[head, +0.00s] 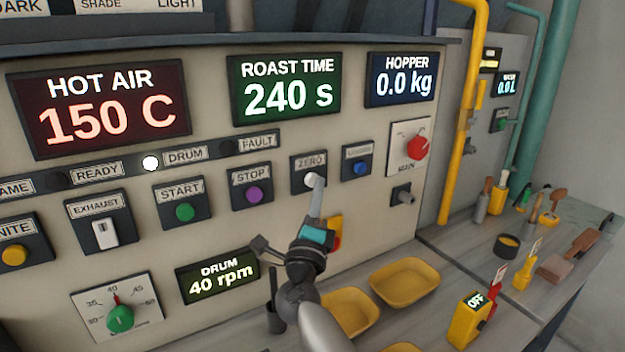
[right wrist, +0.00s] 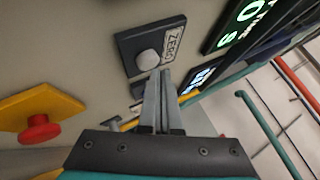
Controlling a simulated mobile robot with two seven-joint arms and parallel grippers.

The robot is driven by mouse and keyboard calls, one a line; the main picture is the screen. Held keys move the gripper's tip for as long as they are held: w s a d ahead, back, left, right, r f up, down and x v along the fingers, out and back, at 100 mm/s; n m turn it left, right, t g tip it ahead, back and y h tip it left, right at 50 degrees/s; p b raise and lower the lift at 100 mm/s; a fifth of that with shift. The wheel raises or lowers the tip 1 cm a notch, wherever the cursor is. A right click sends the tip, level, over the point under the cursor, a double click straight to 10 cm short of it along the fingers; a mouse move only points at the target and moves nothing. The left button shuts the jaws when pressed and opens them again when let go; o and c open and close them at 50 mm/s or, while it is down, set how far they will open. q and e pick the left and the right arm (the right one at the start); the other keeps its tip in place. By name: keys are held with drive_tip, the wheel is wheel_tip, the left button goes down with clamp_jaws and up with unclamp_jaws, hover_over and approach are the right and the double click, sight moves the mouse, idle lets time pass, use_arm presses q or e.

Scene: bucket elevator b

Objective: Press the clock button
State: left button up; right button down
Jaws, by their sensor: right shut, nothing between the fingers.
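No button in view carries the word clock. A white button (head: 309,180) on a dark plate marked ZERO sits below the ROAST TIME display, which reads 240 s. The white button also shows in the right wrist view (right wrist: 148,60). My right gripper (head: 317,186) is shut and empty, its fingertips at the lower right edge of the white button in the head view. In the right wrist view the closed fingertips (right wrist: 160,76) are right beside it. I cannot tell whether they touch it. My left gripper is not in view.
A blue button (head: 360,168) is right of the ZERO plate, a purple STOP button (head: 253,194) left. A red stop button on a yellow plate (right wrist: 38,128) lies below. Yellow trays (head: 404,281) stand on the bench, and a red knob (head: 417,148) is on the panel.

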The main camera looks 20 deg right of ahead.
drive_tip(key=shift+w, duration=0.45)
idle(0.3)
drive_tip(key=shift+s, duration=0.1)
drive_tip(key=shift+s+d+p, duration=0.1)
drive_tip(key=shift+s+p, duration=0.3)
drive_tip(key=shift+s, duration=0.45)
drive_tip(key=s+p, duration=0.3)
drive_tip(key=s, duration=0.3)
drive_tip(key=shift+d, duration=0.4)
idle(0.4)
